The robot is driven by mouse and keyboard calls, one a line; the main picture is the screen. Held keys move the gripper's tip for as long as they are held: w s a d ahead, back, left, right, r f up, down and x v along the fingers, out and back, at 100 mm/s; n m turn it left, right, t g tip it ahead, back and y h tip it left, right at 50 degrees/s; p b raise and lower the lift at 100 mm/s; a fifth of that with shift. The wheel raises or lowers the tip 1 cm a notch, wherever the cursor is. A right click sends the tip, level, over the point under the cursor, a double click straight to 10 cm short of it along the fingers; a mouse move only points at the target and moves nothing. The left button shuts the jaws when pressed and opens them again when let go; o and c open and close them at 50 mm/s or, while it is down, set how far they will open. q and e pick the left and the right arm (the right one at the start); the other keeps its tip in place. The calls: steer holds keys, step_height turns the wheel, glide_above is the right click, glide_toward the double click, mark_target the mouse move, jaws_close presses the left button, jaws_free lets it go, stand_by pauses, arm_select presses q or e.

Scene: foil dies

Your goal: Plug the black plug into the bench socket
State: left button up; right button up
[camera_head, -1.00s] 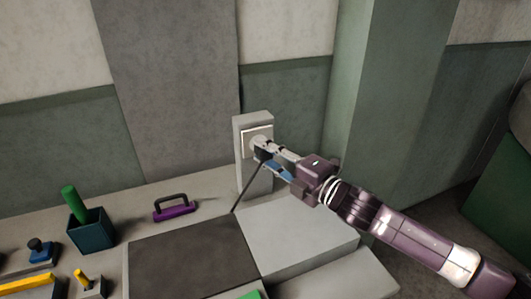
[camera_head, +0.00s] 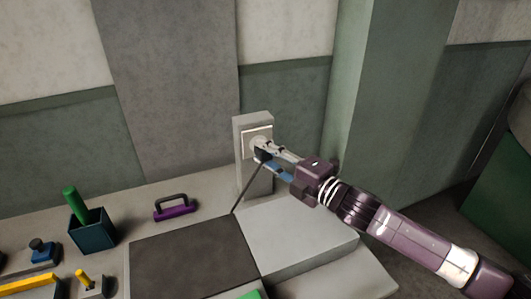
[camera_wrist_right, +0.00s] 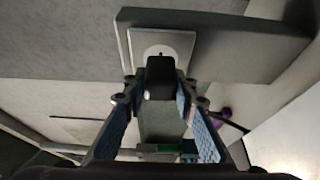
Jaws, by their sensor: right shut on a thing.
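The bench socket is a white square plate (camera_head: 252,133) on an upright grey post at the back of the bench. It also shows in the right wrist view (camera_wrist_right: 137,50), with part of its round face and one dark hole uncovered. My right gripper (camera_head: 264,153) is in front of the socket's lower part, shut on the black plug (camera_wrist_right: 160,78). The plug (camera_head: 262,155) is mostly hidden by the fingers in the head view, and a dark cable runs down from it. The plug's front faces the plate closely; I cannot tell whether it touches. My left gripper is out of view.
A purple handled block (camera_head: 175,212), a teal box (camera_head: 93,235) with a green cylinder, and blue and yellow pieces stand on the bench at left. A dark mat (camera_head: 190,262) and a light grey slab (camera_head: 300,235) lie in front. A wall stands behind the post.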

steer(key=shift+p, duration=0.35)
stand_by(0.7)
steer(key=shift+w+a, duration=0.2)
steer(key=shift+w, duration=0.3)
stand_by(0.5)
steer(key=o, duration=1.1)
steer(key=shift+o, duration=0.2)
steer(key=v, duration=1.2)
